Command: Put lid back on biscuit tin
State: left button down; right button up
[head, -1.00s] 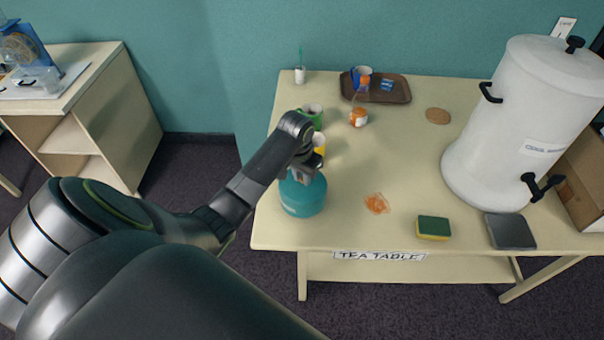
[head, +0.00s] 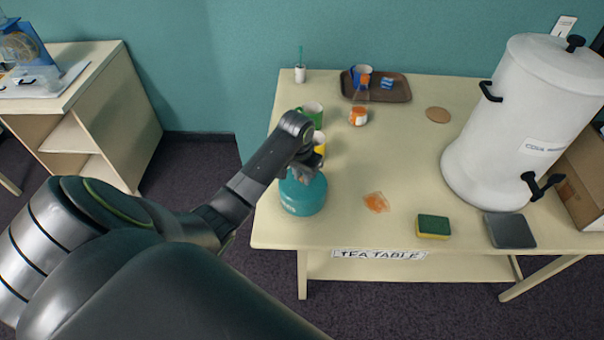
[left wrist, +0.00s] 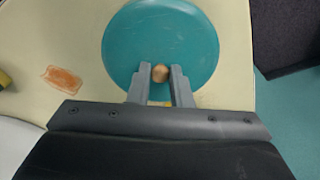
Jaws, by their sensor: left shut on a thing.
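The teal biscuit tin (head: 303,205) stands near the left front of the tea table. The round teal lid (left wrist: 160,35) with a small wooden knob (left wrist: 160,73) fills the upper middle of the left wrist view. My left gripper (left wrist: 160,76) is shut on the knob, one finger on each side. In the head view my left gripper (head: 305,172) is over the top of the tin, partly hiding it. The lid lies over the tin there; I cannot tell whether it touches the rim all round. My right gripper is not in view.
A large white urn (head: 515,125) stands at the right. The table middle is mostly clear.

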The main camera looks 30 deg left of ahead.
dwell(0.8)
pick_arm(q)
jog(key=c, duration=1.2)
grip_release()
jog(key=shift+c, duration=0.2)
jog(key=shift+o, duration=0.5)
jog(key=shift+f, duration=0.1)
jog(key=o, duration=0.4)
jog(key=shift+r, duration=3.55)
